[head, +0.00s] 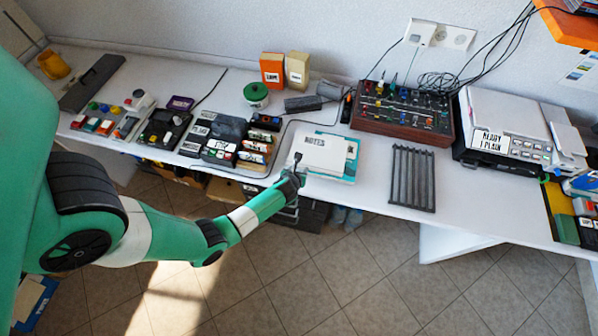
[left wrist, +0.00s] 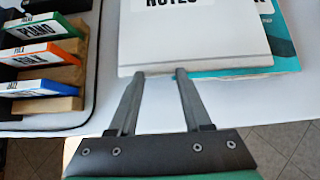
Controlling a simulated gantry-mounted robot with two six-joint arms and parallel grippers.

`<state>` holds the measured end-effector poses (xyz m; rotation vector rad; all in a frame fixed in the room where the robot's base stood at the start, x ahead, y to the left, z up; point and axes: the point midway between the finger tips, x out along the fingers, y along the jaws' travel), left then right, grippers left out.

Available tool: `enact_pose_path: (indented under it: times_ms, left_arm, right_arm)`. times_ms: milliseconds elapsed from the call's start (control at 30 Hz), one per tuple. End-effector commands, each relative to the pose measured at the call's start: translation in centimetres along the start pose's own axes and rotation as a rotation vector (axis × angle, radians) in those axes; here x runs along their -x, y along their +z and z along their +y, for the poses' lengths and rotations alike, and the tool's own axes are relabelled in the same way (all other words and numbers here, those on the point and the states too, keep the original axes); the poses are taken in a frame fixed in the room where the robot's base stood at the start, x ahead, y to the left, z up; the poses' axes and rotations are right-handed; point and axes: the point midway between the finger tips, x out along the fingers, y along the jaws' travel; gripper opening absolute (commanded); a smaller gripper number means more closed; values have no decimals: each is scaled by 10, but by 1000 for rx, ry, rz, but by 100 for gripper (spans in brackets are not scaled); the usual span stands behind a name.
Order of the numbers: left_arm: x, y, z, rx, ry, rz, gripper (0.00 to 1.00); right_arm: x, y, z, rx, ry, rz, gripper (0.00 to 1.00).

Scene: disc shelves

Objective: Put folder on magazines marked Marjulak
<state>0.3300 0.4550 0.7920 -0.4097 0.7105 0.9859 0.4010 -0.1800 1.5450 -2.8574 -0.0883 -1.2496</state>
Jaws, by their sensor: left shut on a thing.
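A white folder marked NOTES (head: 322,150) lies on a teal-covered item (head: 352,165) near the front edge of the table. The folder (left wrist: 215,45) and the teal item (left wrist: 285,50) also show in the left wrist view. My left gripper (head: 297,166) is at the folder's near left edge. In the left wrist view its fingertips (left wrist: 160,74) meet the folder's near edge, and it is shut on the folder. No marking Marjulak is readable. My right gripper is not in view.
A dark slatted rack (head: 412,178) lies right of the folder. A wood-sided mixer (head: 403,112) stands behind it. A case of labelled cartridges (head: 232,142) is on the left. A white printer (head: 503,130) stands right. The table's front edge is close to my gripper.

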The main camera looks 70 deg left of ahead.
Motion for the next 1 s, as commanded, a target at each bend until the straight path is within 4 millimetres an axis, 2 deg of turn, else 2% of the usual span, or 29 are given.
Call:
enact_pose_path:
  times_ms: [267,300,433,767,867,1000]
  left_arm:
    - [-1,-1,0,-1,0,0,0]
    - [0,0,0,-1,0,1,56]
    - [0,0,0,-1,0,1,79]
    - [3,2,0,0,0,0,79]
    - [16,4,-1,-3,-2,0,79]
    - [48,5,-1,-4,-2,0,79]
  right_arm:
    - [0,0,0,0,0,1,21]
    - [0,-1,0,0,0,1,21]
    - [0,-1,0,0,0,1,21]
    - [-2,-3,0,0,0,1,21]
    - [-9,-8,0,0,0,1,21]
    - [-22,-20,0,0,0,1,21]
